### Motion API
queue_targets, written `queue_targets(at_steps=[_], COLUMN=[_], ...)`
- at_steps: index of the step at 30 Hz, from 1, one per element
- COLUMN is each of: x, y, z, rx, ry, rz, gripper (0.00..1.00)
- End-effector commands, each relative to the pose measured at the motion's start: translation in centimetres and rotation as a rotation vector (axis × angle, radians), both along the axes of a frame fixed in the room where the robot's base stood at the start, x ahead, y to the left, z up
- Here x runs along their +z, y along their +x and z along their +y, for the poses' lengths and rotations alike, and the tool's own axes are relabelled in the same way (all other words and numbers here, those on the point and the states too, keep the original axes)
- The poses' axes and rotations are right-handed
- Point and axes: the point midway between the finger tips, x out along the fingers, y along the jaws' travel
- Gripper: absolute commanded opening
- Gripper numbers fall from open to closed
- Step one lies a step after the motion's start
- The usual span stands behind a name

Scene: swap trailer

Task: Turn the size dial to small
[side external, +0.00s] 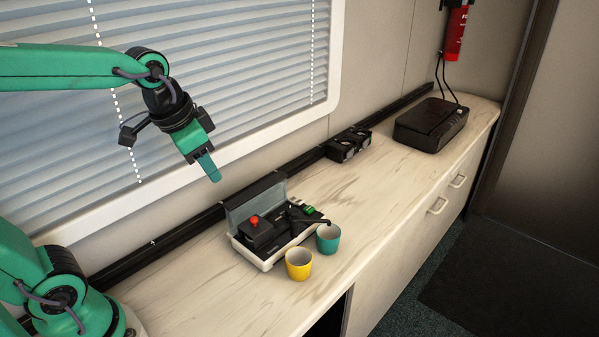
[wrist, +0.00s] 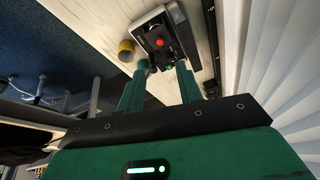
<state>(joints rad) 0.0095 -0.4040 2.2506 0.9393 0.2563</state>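A small machine in a pale case (side external: 264,262) with a raised grey lid sits on the counter in the side view. It carries a red knob (side external: 254,220), a black spout-like arm and a small green part (side external: 311,211). The machine (wrist: 178,20) and red knob (wrist: 160,42) also show in the wrist view. I cannot tell which part is the size dial or how it is set. My gripper (side external: 214,177) hangs in the air above and left of the machine, touching nothing. In the wrist view its two green fingers (wrist: 161,72) are apart with nothing held between them.
A yellow cup (side external: 299,265) and a teal cup (side external: 328,239) stand at the machine's front, close to the counter edge. Black boxes (side external: 348,145) and a dark case (side external: 431,124) stand farther along the wall. The counter (side external: 371,192) between is clear. Window blinds (side external: 230,60) are behind.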

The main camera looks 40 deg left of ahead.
Motion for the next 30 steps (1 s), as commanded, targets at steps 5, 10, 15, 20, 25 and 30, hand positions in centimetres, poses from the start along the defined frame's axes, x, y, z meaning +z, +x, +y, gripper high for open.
queue_targets(at_steps=[5,10,15,20,25,30], x=[-0.6,-1.6,-3.1,-4.9,-7.4,-10.1], y=[3.3,6.4,9.4,12.3,15.0,17.5], z=[-0.2,-0.3,-0.5,-0.7,-1.0,-1.2], rx=[-0.099,-0.195,-0.292,-0.385,-0.486,-0.583], ry=[0.033,0.06,0.082,0.099,0.113,0.122], rz=[0.059,0.108,0.158,0.204,0.253,0.297], gripper=[0.35,0.35,0.35,0.35,0.35,0.35])
